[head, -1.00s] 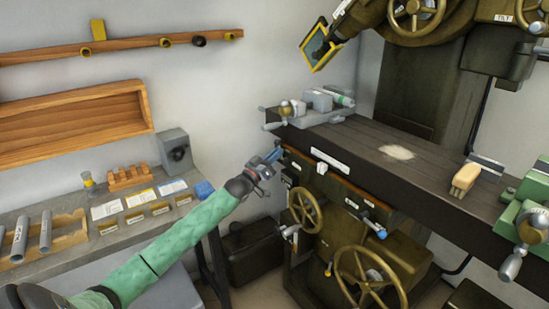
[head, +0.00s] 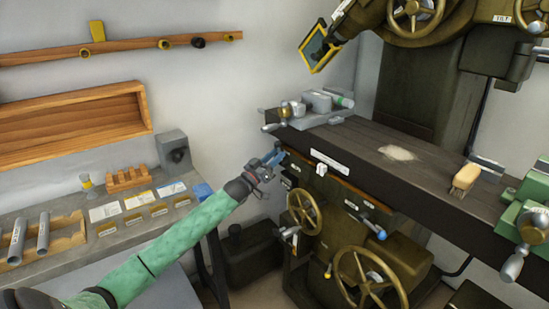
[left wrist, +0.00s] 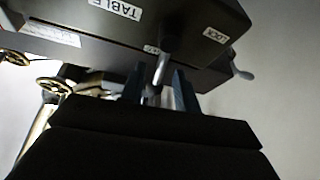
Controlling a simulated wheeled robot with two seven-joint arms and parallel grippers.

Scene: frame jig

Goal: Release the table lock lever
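The table lock lever (left wrist: 165,52) is a short grey handle hanging below the table's dark edge, between the TABLE and LOCK labels (left wrist: 215,35) in the left wrist view. My left gripper (left wrist: 159,82) is open, with its two dark blue fingers either side of the lever's lower end. A gap shows on each side of the lever, so it does not look gripped. In the head view, my left gripper (head: 273,157) is at the near left end of the machine table (head: 345,165), and hides the lever there. My right gripper is not in view.
A second lever (left wrist: 243,73) sticks out to the right in the left wrist view. Handwheels (head: 304,212) and a larger wheel (head: 368,279) are below the table. A brush (head: 465,178) and a green vise (head: 525,218) are on the table. A workbench (head: 60,255) stands left.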

